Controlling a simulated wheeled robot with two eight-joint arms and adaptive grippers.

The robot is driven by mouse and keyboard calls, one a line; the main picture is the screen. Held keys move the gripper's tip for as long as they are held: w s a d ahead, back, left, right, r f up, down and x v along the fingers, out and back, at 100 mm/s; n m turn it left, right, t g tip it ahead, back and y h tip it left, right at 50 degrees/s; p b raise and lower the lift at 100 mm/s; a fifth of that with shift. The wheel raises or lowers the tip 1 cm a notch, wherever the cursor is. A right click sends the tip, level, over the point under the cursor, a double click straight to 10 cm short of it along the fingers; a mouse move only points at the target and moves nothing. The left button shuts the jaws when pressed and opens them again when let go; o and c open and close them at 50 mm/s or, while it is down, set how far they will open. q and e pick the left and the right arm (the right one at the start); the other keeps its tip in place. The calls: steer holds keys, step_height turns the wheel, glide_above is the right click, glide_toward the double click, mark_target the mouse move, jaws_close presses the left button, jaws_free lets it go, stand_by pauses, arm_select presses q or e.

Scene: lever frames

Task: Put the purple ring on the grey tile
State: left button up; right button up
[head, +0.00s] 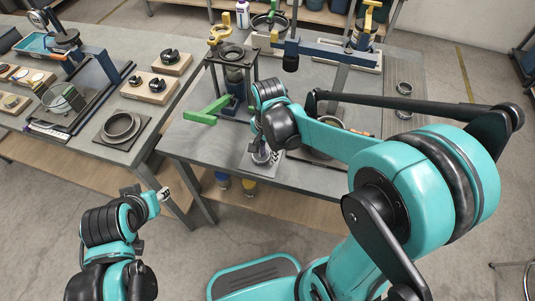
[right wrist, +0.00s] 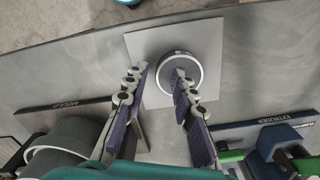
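A light grey square tile (right wrist: 212,40) lies on the bench in the right wrist view; a small part of it shows in the head view (head: 249,168). A round piece with a pale rim and a dark middle (right wrist: 191,90) sits on the tile.
A plate marked MOULD (right wrist: 62,110) and a pot lie left of the right gripper, and a plate marked EXTRUDER (right wrist: 262,125) lies to its right. A press with a green lever (head: 207,110) stands beside my right arm. Bare bench surrounds the tile.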

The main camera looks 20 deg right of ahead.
mark_target(268, 158)
step_height(268, 158, up, 10)
steer(key=p, duration=0.4)
steer(key=s+d+r+n+t, duration=0.2)
steer(key=s+n+t, duration=0.5)
steer(key=n, duration=0.4)
steer(key=shift+s+d+r, duration=0.2)
steer(key=shift+s+d, duration=0.45)
